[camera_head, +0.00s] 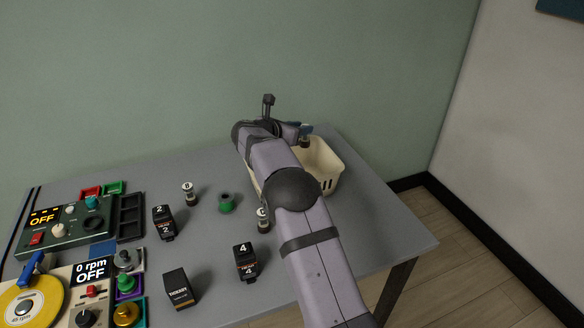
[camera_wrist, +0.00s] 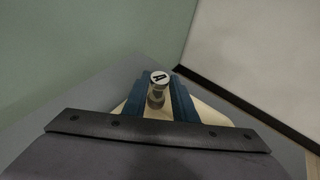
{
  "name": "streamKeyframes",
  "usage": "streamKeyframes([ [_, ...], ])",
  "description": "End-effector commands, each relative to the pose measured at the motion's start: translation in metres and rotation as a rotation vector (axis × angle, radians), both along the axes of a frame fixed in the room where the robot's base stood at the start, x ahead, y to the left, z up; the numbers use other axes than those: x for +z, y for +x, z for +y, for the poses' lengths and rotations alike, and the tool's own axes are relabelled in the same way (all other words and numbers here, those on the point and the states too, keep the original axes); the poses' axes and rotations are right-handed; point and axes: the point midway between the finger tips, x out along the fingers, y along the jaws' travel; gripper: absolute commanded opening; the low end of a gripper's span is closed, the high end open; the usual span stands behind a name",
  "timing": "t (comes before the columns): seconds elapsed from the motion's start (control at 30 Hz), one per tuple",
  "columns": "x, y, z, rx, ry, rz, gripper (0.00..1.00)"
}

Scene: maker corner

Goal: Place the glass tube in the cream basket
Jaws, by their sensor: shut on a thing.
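My gripper (camera_head: 304,129) is shut on a glass tube, which shows as a small dark reddish end below the fingers (camera_head: 305,142). In the wrist view, the glass tube (camera_wrist: 156,95) stands between the blue fingers of my gripper (camera_wrist: 158,92), its white cap with a black mark facing the camera. The cream basket (camera_head: 327,172) is at the far right of the table, and the tube is held over it. In the wrist view, parts of the cream basket (camera_wrist: 212,114) show behind and beside the fingers. My arm hides the basket's left part.
Two similar capped tubes stand on the table, one left (camera_head: 190,195) and one beside my arm (camera_head: 263,222). A green spool (camera_head: 226,203), several black boxes (camera_head: 180,288) and control units (camera_head: 66,229) fill the left side. The table's right front is clear.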

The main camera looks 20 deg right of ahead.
Motion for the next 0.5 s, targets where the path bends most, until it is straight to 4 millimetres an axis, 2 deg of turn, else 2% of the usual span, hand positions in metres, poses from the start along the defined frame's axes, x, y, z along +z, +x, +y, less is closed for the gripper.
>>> streamKeyframes([
  [0.27,-0.007,0.003,0.006,0.012,0.000,0.002,0.03],
  [0.5,-0.042,0.002,0.006,0.011,0.000,0.005,0.03],
])
